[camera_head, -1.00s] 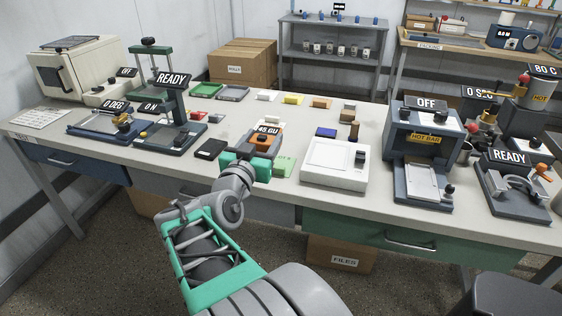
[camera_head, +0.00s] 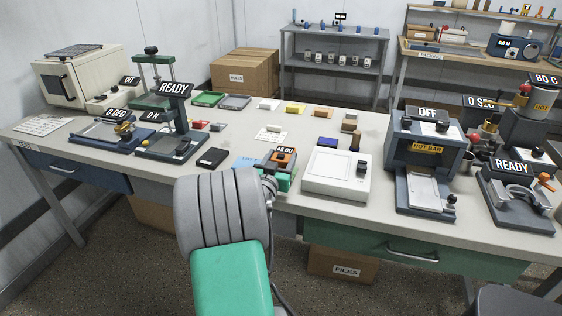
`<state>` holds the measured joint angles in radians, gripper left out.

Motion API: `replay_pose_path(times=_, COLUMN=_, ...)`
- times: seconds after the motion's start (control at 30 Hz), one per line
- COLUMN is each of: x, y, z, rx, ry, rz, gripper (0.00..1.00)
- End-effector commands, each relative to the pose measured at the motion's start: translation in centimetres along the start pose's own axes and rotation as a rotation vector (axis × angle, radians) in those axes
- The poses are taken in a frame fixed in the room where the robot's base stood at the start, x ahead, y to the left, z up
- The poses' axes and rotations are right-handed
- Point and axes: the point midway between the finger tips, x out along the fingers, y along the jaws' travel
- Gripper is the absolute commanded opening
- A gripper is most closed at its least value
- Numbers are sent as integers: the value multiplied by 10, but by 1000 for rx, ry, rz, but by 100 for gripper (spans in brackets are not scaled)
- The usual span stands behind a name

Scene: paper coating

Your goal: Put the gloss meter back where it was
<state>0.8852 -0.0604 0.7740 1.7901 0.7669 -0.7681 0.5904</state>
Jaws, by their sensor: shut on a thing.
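My arm hides part of the gripper and the bench below. I cannot tell whether the meter touches the bench. A white card (camera_head: 268,137) lies behind and to the left of the meter. A light blue sheet (camera_head: 246,162) lies to its left, partly hidden by my arm.
The white box (camera_head: 335,174) stands close on the right. A black flat block (camera_head: 212,158) lies on the left. Small coloured blocks (camera_head: 294,108) line the back. The bench (camera_head: 235,139) is bare left of the white card.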

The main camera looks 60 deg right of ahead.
Motion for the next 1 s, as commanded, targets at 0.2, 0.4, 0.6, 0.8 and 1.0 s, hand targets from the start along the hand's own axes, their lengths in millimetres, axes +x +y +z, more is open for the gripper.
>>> replay_pose_path(times=0.2, x=0, y=-1, z=5, rx=2, ry=5, rz=-1, gripper=0)
replay_pose_path(times=0.4, x=0, y=-1, z=9, rx=2, ry=5, rz=-1, gripper=0)
replay_pose_path(times=0.6, x=-1, y=0, z=9, rx=1, ry=2, rz=-1, gripper=69)
replay_pose_path(times=0.8, x=-1, y=0, z=9, rx=1, ry=2, rz=-1, gripper=78)
replay_pose_path(times=1.0, x=-1, y=-1, z=8, rx=0, ry=1, rz=-1, gripper=78)
